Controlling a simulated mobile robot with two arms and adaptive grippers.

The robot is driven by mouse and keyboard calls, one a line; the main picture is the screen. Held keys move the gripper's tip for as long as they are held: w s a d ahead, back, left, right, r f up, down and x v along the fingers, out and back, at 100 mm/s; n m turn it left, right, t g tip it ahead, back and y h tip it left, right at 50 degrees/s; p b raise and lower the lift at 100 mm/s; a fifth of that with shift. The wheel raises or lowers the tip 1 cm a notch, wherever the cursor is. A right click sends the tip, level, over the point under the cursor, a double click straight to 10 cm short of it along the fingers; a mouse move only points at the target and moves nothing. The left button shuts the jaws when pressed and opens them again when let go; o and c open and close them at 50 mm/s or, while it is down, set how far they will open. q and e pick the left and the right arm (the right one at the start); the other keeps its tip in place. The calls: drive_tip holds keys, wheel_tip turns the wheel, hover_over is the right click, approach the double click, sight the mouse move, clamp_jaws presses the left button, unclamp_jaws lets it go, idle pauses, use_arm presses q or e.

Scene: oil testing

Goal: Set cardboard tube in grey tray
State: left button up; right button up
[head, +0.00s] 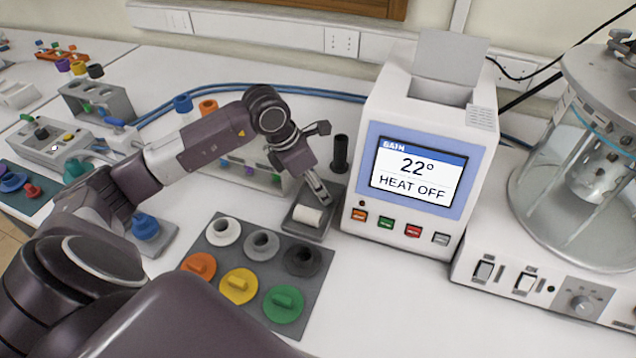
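A short white tube (308,216), which I take to be the cardboard tube, lies on its side in the small square grey tray (301,231) left of the heater unit. My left gripper (321,196) reaches down from the left to just above and behind the tube. Its fingertips are close to the tube's upper right side; I cannot tell if they touch it. The fingers overlap in this view, so their opening is unclear. My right gripper is not in view.
The heater unit (414,170), reading 22° HEAT OFF, stands right of the tray. A black cylinder (341,154) stands behind it. A grey board (228,266) with several coloured caps lies in front. A glass vessel (580,150) stands far right.

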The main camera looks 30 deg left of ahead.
use_arm(q)
drive_tip(key=shift+f, duration=0.1)
drive_tip(key=o, duration=0.7)
drive_tip(key=shift+o, duration=0.2)
drive_tip(key=shift+r, duration=0.2)
drive_tip(key=shift+a+r, duration=0.15)
drive_tip(key=shift+r, duration=0.15)
drive_tip(key=b+v, duration=0.2)
drive_tip(key=v, duration=0.9)
drive_tip(key=shift+r, duration=0.2)
drive_tip(key=shift+s, duration=0.1)
